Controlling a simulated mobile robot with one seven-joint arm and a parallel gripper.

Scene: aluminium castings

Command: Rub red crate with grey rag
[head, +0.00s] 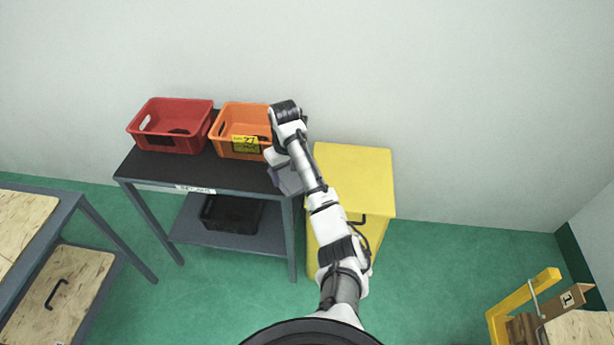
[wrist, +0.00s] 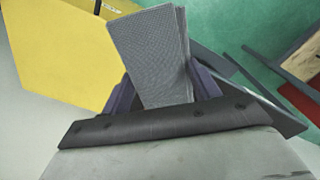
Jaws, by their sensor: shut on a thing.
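The red crate (head: 180,110) stands at the left end of a dark-topped table, with a dark patch inside it. In the wrist view my gripper (wrist: 160,90) is shut on the grey rag (wrist: 150,50), a folded, finely textured block that sticks out past the purple fingers. In the head view my gripper (head: 287,181) is at the table's right end, pointing down and well to the right of the red crate. I cannot make out the rag clearly in the head view.
An orange crate (head: 228,119) with a yellow label stands between the red crate and my arm. The table (head: 160,166) has a lower shelf with a black bin (head: 225,214). A yellow cabinet (head: 355,170) stands close on the right. A wall is behind.

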